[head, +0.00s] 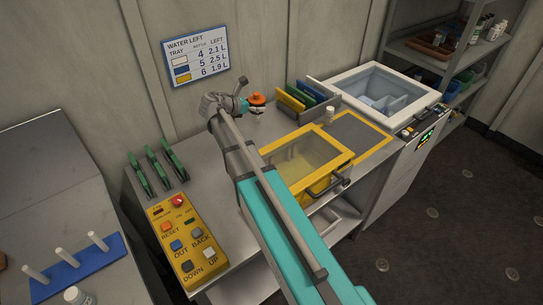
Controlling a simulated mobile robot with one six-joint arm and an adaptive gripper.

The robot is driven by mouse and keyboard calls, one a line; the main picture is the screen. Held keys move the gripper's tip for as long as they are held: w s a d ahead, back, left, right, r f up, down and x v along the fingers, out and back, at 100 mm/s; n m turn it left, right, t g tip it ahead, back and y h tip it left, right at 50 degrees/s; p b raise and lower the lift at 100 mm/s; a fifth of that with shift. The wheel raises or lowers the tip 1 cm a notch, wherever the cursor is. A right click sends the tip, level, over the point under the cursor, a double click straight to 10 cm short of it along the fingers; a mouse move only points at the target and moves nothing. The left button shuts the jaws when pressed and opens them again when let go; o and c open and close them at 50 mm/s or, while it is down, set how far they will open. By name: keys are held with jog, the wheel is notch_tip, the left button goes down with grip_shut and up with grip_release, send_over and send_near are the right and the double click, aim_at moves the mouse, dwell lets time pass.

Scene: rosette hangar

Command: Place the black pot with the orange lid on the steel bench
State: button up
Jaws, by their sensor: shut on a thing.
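My gripper (243,104) is at the far end of my arm, near the back wall. It is shut on a small pot with an orange lid (257,98). Only the lid shows clearly; the pot's body is small and partly hidden. The pot appears over the rear of a steel bench (212,160); I cannot tell whether it touches the top. My arm hides part of this bench.
A yellow button panel (184,240) and several green upright pieces (153,172) are at the bench's left. A yellow-framed box (343,161), coloured panels in a rack (309,97) and a white-rimmed basin (428,96) are to the right. Another grey bench holds a blue peg board (78,268).

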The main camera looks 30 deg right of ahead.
jog(key=s+d+f+m+g+b, duration=0.1)
jog(key=d+f+b, duration=0.3)
jog(key=d, duration=0.4)
jog(key=shift+s+d+f+m+g, duration=0.2)
jog(key=shift+d+f+m+g, duration=0.1)
jog(key=shift+f+m+g, duration=0.15)
jog(key=w+a+f+b, duration=0.2)
jog(key=a+f+b, duration=0.1)
jog(key=w+a+f+b, duration=0.3)
jog(key=a, duration=0.1)
jog(key=w+a+f+b, duration=0.2)
jog(key=a+f+b, duration=0.1)
jog(key=shift+w+a, duration=0.3)
jog(key=shift+a, duration=0.1)
jog(key=shift+f+b, duration=0.15)
jog(key=shift+b, duration=0.15)
jog(key=shift+w+a+f+b, duration=0.25)
jog(key=shift+a+f+b, duration=0.05)
jog(key=shift+f+b, duration=1.6)
